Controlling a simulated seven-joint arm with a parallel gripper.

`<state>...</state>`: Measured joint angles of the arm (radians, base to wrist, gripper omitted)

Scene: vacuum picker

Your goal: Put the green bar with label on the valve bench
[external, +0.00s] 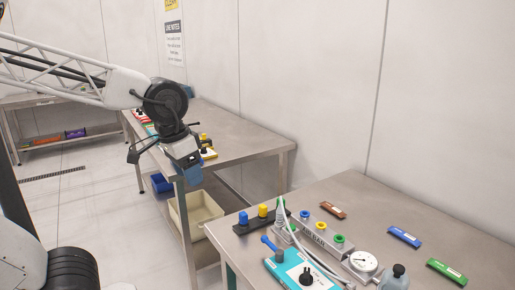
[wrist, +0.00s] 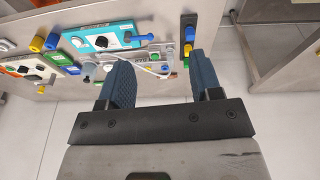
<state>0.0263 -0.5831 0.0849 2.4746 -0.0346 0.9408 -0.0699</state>
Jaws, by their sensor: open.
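A green bar with a white label (external: 446,271) lies flat on the near steel bench (external: 480,240), at its right side in the external view. The near bench carries a grey block marked AIR BAR (external: 314,233) with coloured knobs; I cannot tell whether this is the valve bench.
A blue bar (external: 405,236) and a brown bar (external: 333,210) lie near the green one. A teal box (external: 296,268), a pressure gauge (external: 363,262) and a hose crowd the near bench's front. The middle bench (external: 240,145) holds more items, with a beige bin (external: 196,214) below.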

